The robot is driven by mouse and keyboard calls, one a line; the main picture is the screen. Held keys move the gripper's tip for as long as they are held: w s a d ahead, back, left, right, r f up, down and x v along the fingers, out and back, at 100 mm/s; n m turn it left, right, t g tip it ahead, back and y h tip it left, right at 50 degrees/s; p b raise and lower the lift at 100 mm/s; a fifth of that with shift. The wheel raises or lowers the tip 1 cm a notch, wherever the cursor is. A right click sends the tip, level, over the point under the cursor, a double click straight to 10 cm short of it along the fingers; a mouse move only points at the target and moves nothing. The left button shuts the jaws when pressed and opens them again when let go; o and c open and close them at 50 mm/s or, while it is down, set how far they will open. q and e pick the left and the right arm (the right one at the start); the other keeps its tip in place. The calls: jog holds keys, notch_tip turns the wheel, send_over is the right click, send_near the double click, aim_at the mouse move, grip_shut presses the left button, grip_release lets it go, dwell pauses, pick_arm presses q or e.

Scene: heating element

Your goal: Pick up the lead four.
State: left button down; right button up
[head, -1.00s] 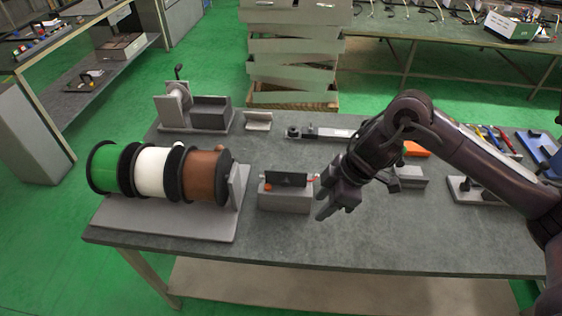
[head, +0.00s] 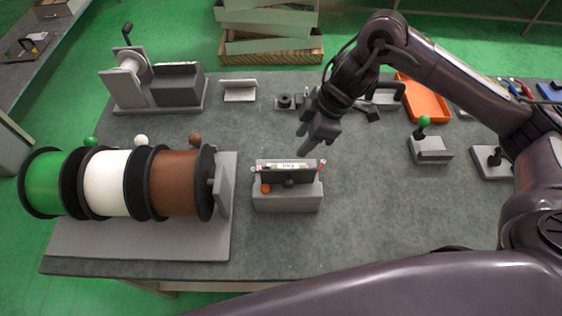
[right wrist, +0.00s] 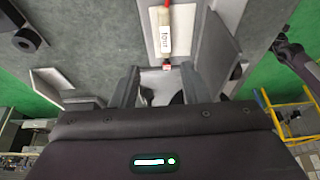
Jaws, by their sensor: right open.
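The lead four (head: 288,166) is a thin piece with red ends and a white label. It lies along the top of a small grey block stand (head: 287,201) on the table. In the right wrist view the lead (right wrist: 165,35) shows the word "four" and points away from the fingers. My right gripper (head: 305,146) is open and empty, just behind and above the stand's right end. In the right wrist view its two fingers (right wrist: 158,88) are apart, with the lead's near end beyond the gap. My left gripper is in no view.
Green, white and brown spools (head: 116,183) stand on a rack at the left. A grey winder device (head: 160,84) and small grey holder (head: 239,91) are behind. An orange tray (head: 424,98) and a green-knobbed lever (head: 429,148) are at the right. The table in front of the stand is clear.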

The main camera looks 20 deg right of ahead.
aim_at(286, 166)
jog(key=shift+s+f+b, duration=0.3)
jog(key=shift+f+b, duration=0.3)
jog(key=shift+f, duration=0.1)
jog(key=shift+s+f, duration=0.1)
jog(key=shift+f, duration=0.05)
jog(key=x, duration=0.7)
jog(key=shift+a+b, duration=0.4)
jog(key=shift+a+f, duration=0.1)
jog(key=shift+f, duration=0.15)
grip_shut()
